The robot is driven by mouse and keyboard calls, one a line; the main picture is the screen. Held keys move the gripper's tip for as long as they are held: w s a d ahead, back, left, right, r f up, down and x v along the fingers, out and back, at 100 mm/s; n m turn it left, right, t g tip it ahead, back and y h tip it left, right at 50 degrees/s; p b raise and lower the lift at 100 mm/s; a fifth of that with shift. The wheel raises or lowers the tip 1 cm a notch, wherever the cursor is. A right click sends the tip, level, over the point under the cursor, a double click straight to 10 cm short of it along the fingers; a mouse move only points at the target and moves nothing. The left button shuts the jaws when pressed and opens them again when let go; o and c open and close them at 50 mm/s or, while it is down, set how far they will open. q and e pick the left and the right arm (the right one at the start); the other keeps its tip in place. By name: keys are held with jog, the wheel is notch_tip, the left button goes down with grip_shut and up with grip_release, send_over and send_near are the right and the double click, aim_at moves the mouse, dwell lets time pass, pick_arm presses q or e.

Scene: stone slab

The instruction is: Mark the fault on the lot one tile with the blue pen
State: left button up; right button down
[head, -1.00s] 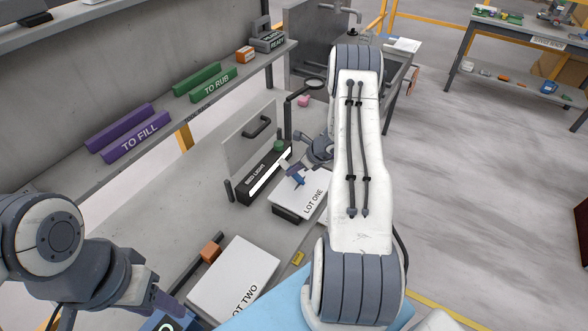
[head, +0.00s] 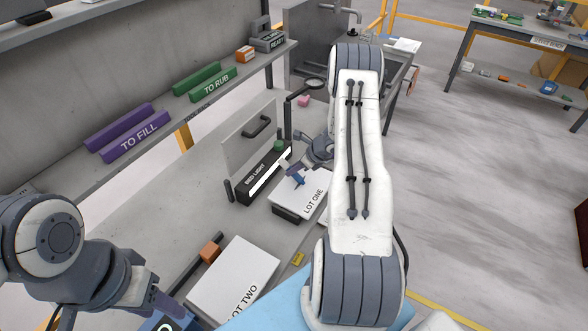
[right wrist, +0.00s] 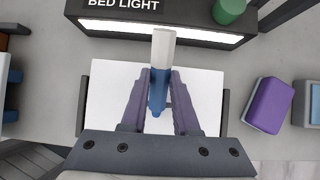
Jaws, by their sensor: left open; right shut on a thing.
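The white lot one tile (head: 314,203) lies in front of the bed light, its printed label facing me. My right gripper (head: 293,172) is over it, shut on the blue pen (head: 299,181). In the right wrist view the pen (right wrist: 158,92) stands between the purple fingers (right wrist: 159,100), blue in the grip, with a pale end toward the light. The tile (right wrist: 208,92) is beneath. A small dark spot beside the pen is too unclear to identify; I cannot tell whether the pen touches the tile. My left gripper (head: 165,303) is open at the lower left, partly cut off.
The black bed light (head: 264,172) stands right behind the tile. The lot two tile (head: 232,277) lies nearer, by an orange block (head: 211,251). The purple TO FILL (head: 138,137) and green TO RUB (head: 212,84) holders are on the back shelf.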

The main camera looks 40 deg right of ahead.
aim_at(287, 163)
jog(key=shift+w+a+b, duration=0.35)
jog(key=shift+w+b, duration=0.15)
jog(key=shift+w, duration=0.35)
jog(key=shift+w+a+b, duration=0.35)
jog(key=shift+w+b, duration=0.15)
jog(key=shift+w, duration=0.3)
dwell(2.8)
notch_tip(287, 163, up, 7)
jog(key=p, duration=0.5)
dwell(0.4)
dwell(0.4)
